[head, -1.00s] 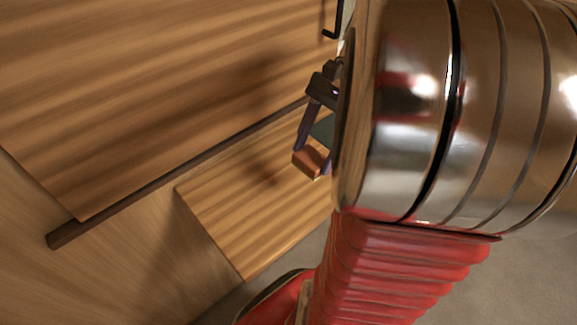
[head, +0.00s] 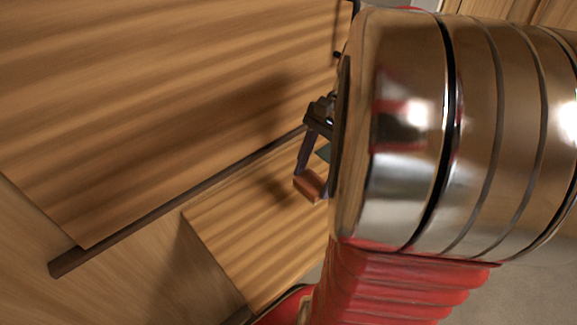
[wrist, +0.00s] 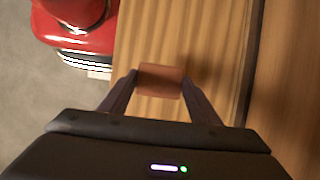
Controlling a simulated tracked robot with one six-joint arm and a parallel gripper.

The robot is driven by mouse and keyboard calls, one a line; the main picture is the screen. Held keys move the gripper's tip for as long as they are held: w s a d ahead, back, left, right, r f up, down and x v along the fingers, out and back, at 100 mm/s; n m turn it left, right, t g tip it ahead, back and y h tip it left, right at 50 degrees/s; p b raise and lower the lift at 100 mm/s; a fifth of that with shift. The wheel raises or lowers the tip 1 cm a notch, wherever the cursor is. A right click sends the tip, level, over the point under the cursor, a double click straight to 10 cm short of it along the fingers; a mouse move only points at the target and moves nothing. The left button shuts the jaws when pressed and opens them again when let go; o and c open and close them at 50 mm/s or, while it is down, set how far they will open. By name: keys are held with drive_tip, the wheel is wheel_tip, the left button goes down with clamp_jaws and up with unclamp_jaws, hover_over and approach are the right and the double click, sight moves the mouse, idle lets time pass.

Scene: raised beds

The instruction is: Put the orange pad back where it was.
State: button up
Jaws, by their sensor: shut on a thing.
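The orange pad (wrist: 160,80) is a small orange-brown block held between the two fingertips of my gripper (wrist: 160,87) in the wrist view. In the head view the orange pad (head: 309,185) shows at the end of my gripper (head: 313,175), left of my arm's big metal joint, which hides part of the gripper. The pad appears above a striped wooden surface (head: 250,245), with a shadow on the wood. I cannot tell its exact height.
A larger wooden panel (head: 150,90) fills the upper left of the head view, with a dark strip (head: 150,215) along its lower edge. Grey floor (wrist: 60,110) shows at the left of the wrist view.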

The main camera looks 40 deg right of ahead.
sight(317, 178)
drive_tip(key=shift+f, duration=1.5)
drive_tip(key=shift+f, duration=0.1)
drive_tip(key=shift+f, duration=1.8)
drive_tip(key=shift+f, duration=0.15)
drive_tip(key=o, duration=0.9)
drive_tip(key=shift+o, duration=0.2)
drive_tip(key=v, duration=1.2)
drive_tip(key=shift+r, duration=0.25)
